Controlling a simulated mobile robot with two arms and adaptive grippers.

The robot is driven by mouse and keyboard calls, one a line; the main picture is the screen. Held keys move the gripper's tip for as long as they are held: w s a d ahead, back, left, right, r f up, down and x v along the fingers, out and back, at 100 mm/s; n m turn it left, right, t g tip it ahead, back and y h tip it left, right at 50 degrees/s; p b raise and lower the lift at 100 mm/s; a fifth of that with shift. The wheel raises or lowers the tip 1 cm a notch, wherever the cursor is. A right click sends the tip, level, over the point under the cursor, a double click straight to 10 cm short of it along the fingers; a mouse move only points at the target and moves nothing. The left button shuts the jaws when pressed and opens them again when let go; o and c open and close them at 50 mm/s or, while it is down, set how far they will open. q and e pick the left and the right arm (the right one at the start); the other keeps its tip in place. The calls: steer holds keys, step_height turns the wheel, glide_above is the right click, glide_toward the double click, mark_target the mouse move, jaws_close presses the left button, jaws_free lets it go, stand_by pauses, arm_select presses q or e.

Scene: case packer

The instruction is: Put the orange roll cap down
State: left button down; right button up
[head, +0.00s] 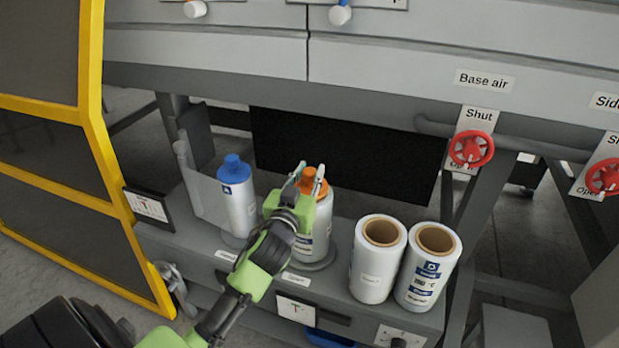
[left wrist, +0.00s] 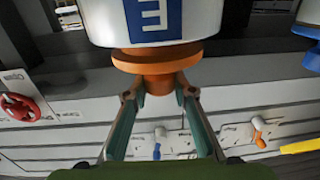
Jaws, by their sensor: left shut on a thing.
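The orange roll cap (head: 307,176) sits at the top of a white roll (head: 323,218) that stands on the grey shelf. My left gripper (head: 309,180) is shut on the cap's narrow upper knob. In the left wrist view the gripper (left wrist: 160,84) has one finger on each side of the orange cap (left wrist: 157,60), and the cap's wide flange meets the end of the white roll (left wrist: 160,22). The contact between flange and roll is partly hidden by the fingers in the head view. My right gripper is not in view.
A white roll with a blue cap (head: 234,169) stands to the left. Two uncapped rolls (head: 378,258) (head: 428,267) stand close on the right. A yellow-framed guard (head: 97,130) is at far left. Red valve wheels (head: 471,149) are at right.

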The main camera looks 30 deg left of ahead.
arm_select(q)
steer(key=shift+f, duration=0.5)
steer(key=shift+f, duration=0.1)
steer(key=c, duration=1.7)
jaws_free()
steer(key=shift+s+d, duration=0.15)
steer(key=shift+s, duration=0.2)
steer(key=v, duration=1.1)
steer(key=shift+s+p, duration=0.2)
steer(key=shift+p, duration=0.15)
